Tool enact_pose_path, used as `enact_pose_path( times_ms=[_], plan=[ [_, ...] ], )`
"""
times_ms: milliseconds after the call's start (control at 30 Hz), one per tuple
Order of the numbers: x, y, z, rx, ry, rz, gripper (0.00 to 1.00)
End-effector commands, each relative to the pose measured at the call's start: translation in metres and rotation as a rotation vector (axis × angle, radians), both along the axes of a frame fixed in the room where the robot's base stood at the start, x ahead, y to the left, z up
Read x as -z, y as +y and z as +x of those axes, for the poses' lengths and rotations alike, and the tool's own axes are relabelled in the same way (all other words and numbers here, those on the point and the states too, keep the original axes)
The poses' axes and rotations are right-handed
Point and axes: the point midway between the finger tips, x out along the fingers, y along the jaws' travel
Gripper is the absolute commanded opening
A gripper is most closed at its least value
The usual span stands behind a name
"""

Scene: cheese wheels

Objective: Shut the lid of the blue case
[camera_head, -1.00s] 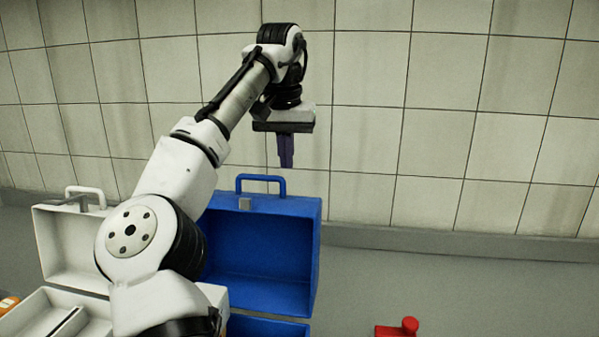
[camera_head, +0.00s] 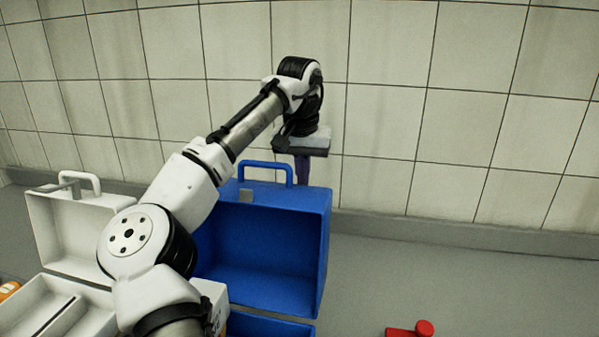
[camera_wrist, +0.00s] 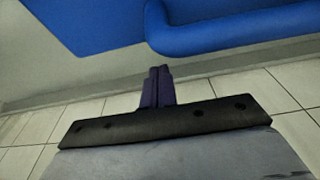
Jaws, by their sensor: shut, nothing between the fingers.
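The blue case stands open, with its raised lid (camera_head: 265,250) upright and its hollow inside facing the head camera. A blue handle (camera_head: 265,166) is on the lid's top edge, with a grey latch below it. Only a strip of the blue case's base (camera_head: 262,327) shows at the bottom of the picture. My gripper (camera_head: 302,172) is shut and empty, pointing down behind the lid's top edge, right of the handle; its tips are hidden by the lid. In the wrist view the shut fingers (camera_wrist: 158,85) show below the blue lid (camera_wrist: 85,22) and handle (camera_wrist: 235,36), apart from them in the picture.
An open white case (camera_head: 70,235) stands left of the blue one, partly hidden by my arm. A red object (camera_head: 412,330) lies at the lower right. An orange item (camera_head: 8,289) is at the left edge. A tiled wall rises behind; the grey surface on the right is mostly clear.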

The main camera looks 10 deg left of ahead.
Motion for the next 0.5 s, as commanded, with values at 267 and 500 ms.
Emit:
enact_pose_path(
  times_ms=[267,500],
  plan=[
    [-0.011,0.000,-0.030,0.000,-0.006,0.003,0.00],
    [-0.011,-0.001,-0.036,0.001,-0.005,0.000,0.00]
  ],
)
